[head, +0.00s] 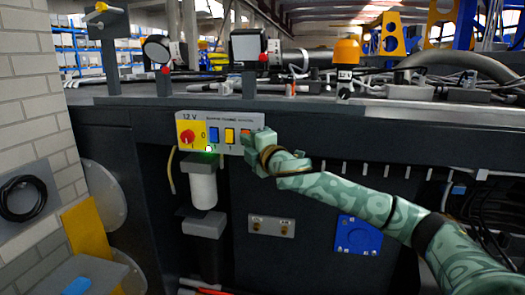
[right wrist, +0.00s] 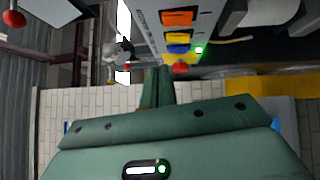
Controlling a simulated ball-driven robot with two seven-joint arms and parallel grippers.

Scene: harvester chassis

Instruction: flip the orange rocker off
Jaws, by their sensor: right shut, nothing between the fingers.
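In the head view my right gripper (head: 250,140) is at the panel's right end and covers most of the orange rocker. The orange rocker (right wrist: 177,18) shows clear in the right wrist view, at the end of the row. There my right gripper (right wrist: 156,82) is shut and empty; I cannot tell whether it touches the panel. My left gripper is out of view.
A green lamp (head: 208,149) glows at the panel's lower edge. A white cylinder (head: 203,187) hangs below the panel. Gauges, hoses and an orange beacon (head: 346,52) stand on the ledge above. A brick wall (head: 30,110) is at the left.

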